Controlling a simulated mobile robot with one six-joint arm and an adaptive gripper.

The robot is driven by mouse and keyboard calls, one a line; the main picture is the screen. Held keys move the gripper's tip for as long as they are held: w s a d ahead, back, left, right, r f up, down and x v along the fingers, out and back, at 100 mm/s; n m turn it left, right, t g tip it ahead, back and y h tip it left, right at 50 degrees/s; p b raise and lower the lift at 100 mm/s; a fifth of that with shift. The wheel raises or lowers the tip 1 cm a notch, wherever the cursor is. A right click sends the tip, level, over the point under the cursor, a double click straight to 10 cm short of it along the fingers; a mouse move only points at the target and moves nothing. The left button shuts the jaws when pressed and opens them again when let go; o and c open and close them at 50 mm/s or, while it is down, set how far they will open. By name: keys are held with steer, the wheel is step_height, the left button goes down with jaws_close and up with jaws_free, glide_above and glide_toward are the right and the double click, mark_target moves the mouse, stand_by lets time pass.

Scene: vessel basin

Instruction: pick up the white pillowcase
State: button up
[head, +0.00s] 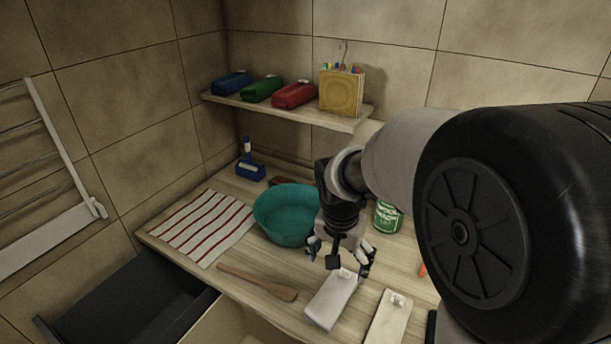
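A white folded cloth (331,301), which looks like the white pillowcase, lies flat near the front edge of the wooden counter. My gripper (339,265) points down above its far end. The fingers are spread apart, with nothing visible between them. I cannot tell whether they touch the cloth. A similar cream folded piece (386,322) lies to its right, with a small pale tag at its far end.
A teal basin (287,222) stands just left of my gripper, and a green can (388,217) behind it. A wooden stick (257,282) and striped towel (204,226) lie left. A dark drawer (130,305) stands open.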

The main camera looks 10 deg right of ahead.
steer(key=shift+o, duration=0.3)
steer(key=shift+m, duration=0.6)
steer(key=w+f, duration=0.1)
steer(key=w+a+f+p, duration=0.1)
steer(key=shift+w+a+f+p, duration=0.15)
steer(key=shift+w+f+p, duration=0.15)
steer(key=shift+w+f, duration=0.05)
steer(key=b, duration=0.2)
glide_above(334, 291)
steer(key=a, duration=0.1)
steer(key=shift+g, duration=0.3)
steer(key=f, duration=1.1)
steer(key=shift+s+f, duration=0.25)
steer(key=shift+f, duration=0.15)
steer(key=shift+w+d+f+b, duration=0.15)
steer(key=shift+f+b, duration=0.1)
steer(key=shift+f, duration=0.7)
steer(key=shift+w+d+f+b, duration=0.1)
steer(key=shift+d+f+b, duration=0.1)
steer(key=shift+f, duration=0.7)
steer(key=shift+w+d+f+b, duration=0.15)
steer(key=shift+f+b, duration=0.1)
steer(key=shift+f, duration=0.7)
steer(key=shift+s, duration=0.1)
steer(key=shift+c, duration=0.3)
steer(key=c, duration=1.3)
